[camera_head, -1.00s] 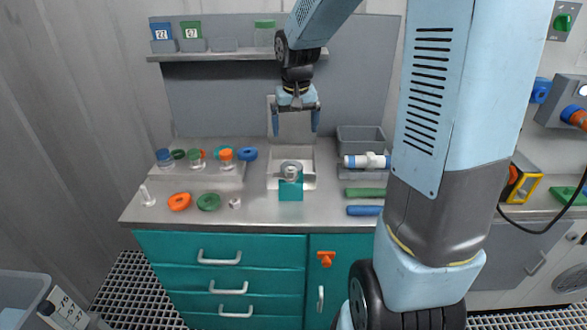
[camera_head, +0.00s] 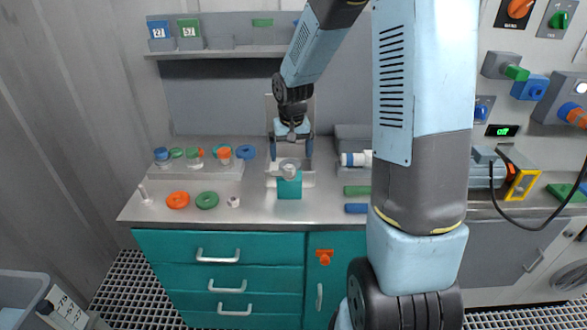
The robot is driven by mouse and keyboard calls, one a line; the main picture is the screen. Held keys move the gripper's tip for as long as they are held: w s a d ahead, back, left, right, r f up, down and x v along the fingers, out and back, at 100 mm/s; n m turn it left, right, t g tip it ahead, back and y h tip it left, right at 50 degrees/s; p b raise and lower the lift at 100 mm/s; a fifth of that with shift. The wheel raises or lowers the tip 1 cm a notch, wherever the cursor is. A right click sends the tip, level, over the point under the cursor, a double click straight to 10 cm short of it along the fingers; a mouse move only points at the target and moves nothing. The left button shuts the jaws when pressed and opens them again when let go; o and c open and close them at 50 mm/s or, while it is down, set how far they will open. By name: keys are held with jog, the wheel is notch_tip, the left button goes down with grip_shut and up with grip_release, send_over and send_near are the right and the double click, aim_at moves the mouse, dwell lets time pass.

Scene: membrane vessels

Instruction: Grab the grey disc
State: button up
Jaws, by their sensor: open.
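A round grey disc (camera_head: 290,165) sits at the top of a teal block (camera_head: 289,188) near the middle of the steel worktop. My gripper (camera_head: 291,157) points down with its two blue fingers spread wide. It appears just above and behind the disc, with nothing between the fingers. I cannot tell the exact gap in depth between the fingertips and the disc.
Orange (camera_head: 178,200) and green (camera_head: 207,200) rings lie left on the worktop (camera_head: 250,214). Several capped jars stand on a low riser (camera_head: 205,171) behind them. A shelf (camera_head: 220,53) hangs above; my arm hides part of the right side.

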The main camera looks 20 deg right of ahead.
aim_at(290, 161)
jog(key=f, duration=0.2)
jog(key=w+f, duration=0.1)
jog(key=f, duration=0.1)
jog(key=shift+f, duration=0.4)
jog(key=shift+c, duration=0.5)
jog(key=c, duration=1)
jog(key=shift+r, duration=0.15)
